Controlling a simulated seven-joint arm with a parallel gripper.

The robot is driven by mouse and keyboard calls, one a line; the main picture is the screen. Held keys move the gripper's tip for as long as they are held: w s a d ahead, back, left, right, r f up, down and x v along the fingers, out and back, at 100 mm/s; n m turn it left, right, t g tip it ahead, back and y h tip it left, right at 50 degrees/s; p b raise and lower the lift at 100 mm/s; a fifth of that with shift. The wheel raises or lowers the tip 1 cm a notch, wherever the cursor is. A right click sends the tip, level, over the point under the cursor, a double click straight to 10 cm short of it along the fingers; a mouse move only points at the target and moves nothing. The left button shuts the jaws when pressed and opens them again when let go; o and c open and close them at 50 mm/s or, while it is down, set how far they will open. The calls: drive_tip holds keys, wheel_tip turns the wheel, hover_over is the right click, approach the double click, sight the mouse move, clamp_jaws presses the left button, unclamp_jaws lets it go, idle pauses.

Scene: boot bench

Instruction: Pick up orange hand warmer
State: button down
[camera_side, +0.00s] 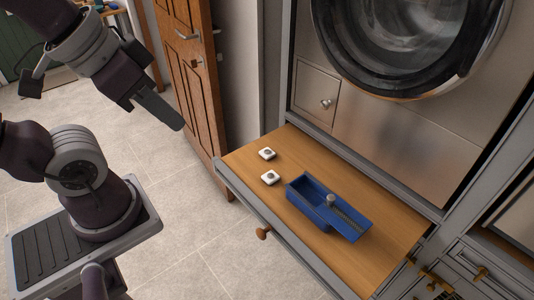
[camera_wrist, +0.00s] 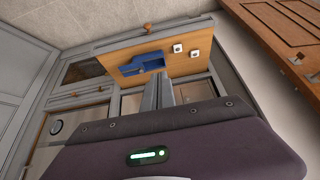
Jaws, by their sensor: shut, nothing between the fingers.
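I see no orange hand warmer in either view. A blue box (camera_side: 304,189) stands on a pulled-out wooden board (camera_side: 380,255). Its blue lid (camera_side: 352,222), with a grey knob (camera_side: 331,199), is slid partly off toward the lower right. The open end shows a dark blue interior, and the part under the lid is hidden. The box also shows in the wrist view (camera_wrist: 150,60). My gripper (camera_side: 172,118) is shut and empty, high up and well left of the board. Its fingers (camera_wrist: 164,80) show together in the wrist view.
Two small white square pieces with grey centres, one farther back (camera_side: 267,153) and one nearer (camera_side: 270,177), lie left of the box. A front-loading machine (camera_side: 400,110) rises behind the board. A wooden door (camera_side: 190,80) stands open to the left. Bare wood lies right of the box.

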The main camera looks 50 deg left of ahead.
drive_tip(key=c, duration=2.1)
unclamp_jaws()
drive_tip(key=o, duration=1.3)
drive_tip(key=n+g, duration=0.6)
drive_tip(key=n, duration=1.2)
hover_over(269, 154)
drive_tip(key=f, duration=3.1)
drive_tip(key=shift+w+d, duration=0.35)
drive_tip(key=shift+d, duration=0.05)
drive_tip(key=f, duration=0.7)
drive_tip(key=shift+s+a+f, duration=0.25)
drive_tip(key=shift+s+a, duration=0.05)
